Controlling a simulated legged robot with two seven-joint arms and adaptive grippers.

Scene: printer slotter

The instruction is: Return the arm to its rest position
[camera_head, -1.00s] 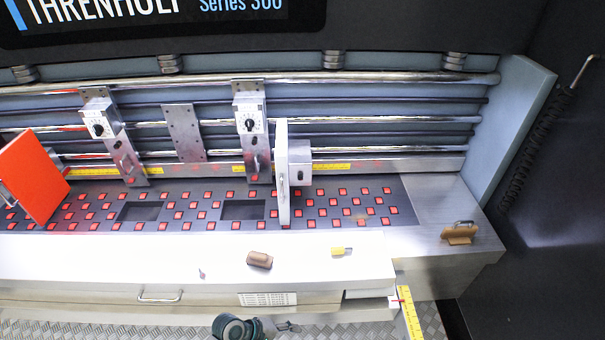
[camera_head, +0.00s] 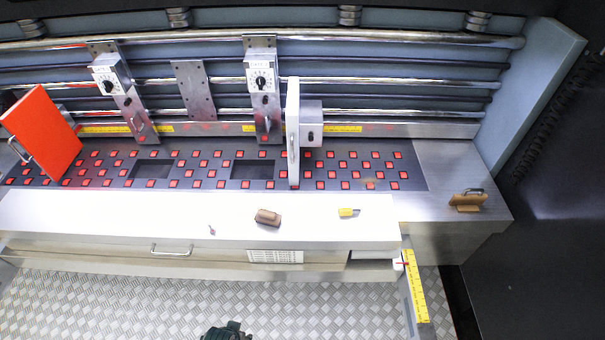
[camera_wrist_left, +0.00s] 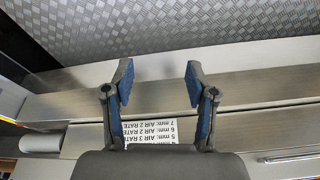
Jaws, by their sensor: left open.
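My left gripper (camera_wrist_left: 159,80) is open and empty in the left wrist view, its two blue-padded fingers spread apart. Below the fingers in that picture is the printed label (camera_wrist_left: 160,131) on the machine's front, seen upside down. The same label (camera_head: 275,256) shows in the head view, on the front below the white ledge. Only a small dark part of my arm shows at the bottom edge of the head view, and its fingers are not visible there. My right gripper is in neither view.
The slotter's white ledge (camera_head: 120,217) holds a brown-handled block (camera_head: 268,217), a small yellow object (camera_head: 348,212) and a tiny screw-like piece (camera_head: 211,230). A yellow ruler (camera_head: 417,290) sticks out at the right front. The metal-plate floor (camera_head: 120,300) in front is clear.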

